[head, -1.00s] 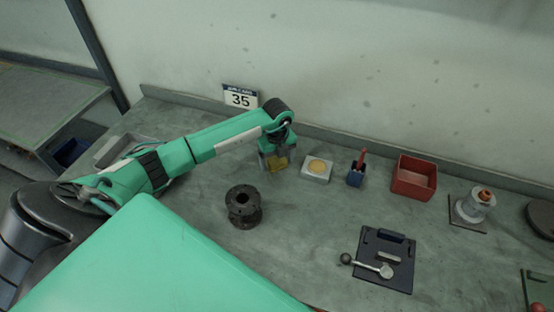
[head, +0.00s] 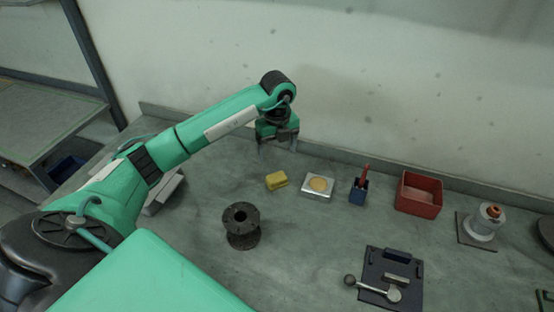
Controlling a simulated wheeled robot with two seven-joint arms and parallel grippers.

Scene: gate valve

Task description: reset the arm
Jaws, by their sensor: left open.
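My left arm comes in from the left, and its gripper (head: 278,146) hangs over the back of the workbench, pointing down. It is open and empty, with its two fingers apart. A yellow block (head: 276,180) lies on the bench just below and in front of the gripper, apart from it. My right gripper is not in view.
A dark flanged spool (head: 241,226) stands in front. A dark lever fixture (head: 391,278) lies front right. The wall is close behind.

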